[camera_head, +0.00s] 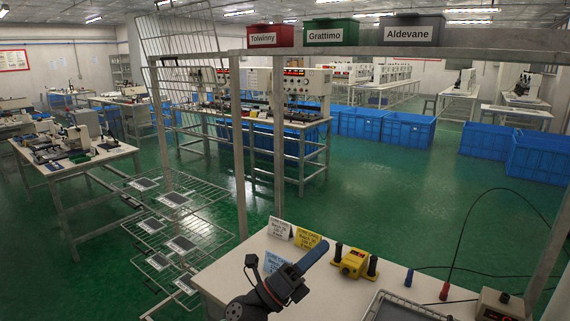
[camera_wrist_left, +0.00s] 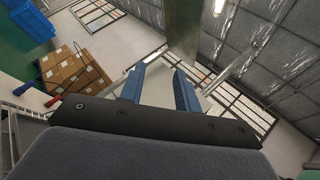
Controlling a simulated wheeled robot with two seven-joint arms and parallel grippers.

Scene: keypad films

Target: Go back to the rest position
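My left gripper (camera_head: 318,250) shows in the head view above the front-left part of the white table (camera_head: 228,272). In the left wrist view its two blue fingers (camera_wrist_left: 160,82) stand apart with nothing between them, so it is open and empty. My right gripper is in neither view. Several flat grey-and-white films (camera_head: 174,199) lie on the wire shelves of a rack (camera_head: 205,213) left of the table, well away from my left gripper.
A metal tray (camera_head: 405,308) lies at front right. Labelled bins (camera_head: 332,33) sit on the overhead beam.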

